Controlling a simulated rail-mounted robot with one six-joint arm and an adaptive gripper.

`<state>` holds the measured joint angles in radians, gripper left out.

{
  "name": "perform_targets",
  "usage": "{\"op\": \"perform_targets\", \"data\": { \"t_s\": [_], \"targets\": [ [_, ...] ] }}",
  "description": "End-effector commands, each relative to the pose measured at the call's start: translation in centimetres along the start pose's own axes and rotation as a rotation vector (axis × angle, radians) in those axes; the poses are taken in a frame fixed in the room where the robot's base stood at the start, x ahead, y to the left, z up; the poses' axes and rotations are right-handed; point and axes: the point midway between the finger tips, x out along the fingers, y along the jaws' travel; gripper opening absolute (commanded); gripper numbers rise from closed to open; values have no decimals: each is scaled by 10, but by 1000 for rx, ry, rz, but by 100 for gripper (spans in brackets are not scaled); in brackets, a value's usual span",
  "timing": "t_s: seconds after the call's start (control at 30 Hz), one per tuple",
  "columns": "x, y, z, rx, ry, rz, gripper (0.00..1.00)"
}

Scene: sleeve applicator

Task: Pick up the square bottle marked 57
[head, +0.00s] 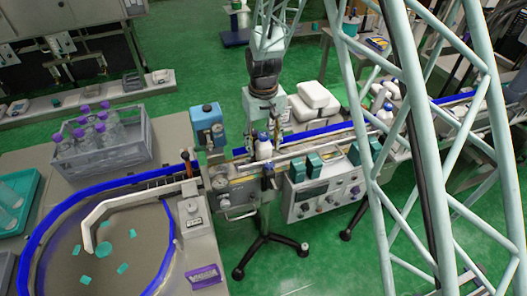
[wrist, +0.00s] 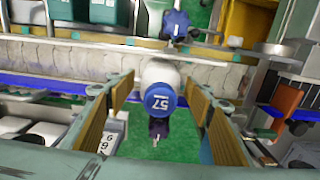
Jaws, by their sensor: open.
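The bottle marked 57 has a white body (wrist: 160,71) and a blue cap (wrist: 161,98) with the white number 57. In the head view the bottle (head: 264,150) stands upright on the conveyor line. Its square shape cannot be made out. My gripper (head: 263,118) hangs above it, pointing down. In the wrist view my gripper (wrist: 160,104) is open, with one tan-padded finger on each side of the bottle. Gaps show between both fingers and the cap, so neither touches it in that view. The lower part of the bottle is mostly hidden.
A blue-topped device (head: 206,118) stands left of the bottle. Teal blocks (head: 315,160) line the conveyor's front, and a dark blue knob (wrist: 177,24) sits close by. White containers (head: 312,95) lie behind. A crate of purple-capped bottles (head: 150,140) is at left.

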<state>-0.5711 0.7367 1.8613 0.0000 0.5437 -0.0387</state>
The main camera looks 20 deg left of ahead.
Motion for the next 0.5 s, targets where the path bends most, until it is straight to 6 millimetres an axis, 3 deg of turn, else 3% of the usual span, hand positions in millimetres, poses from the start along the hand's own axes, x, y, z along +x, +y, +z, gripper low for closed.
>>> {"op": "perform_targets", "data": {
  "t_s": [0.2,0.5],
  "targets": [
    [22,0,1,0,-2,0,48],
    [30,0,0,0,0,0,48]
  ]
}}
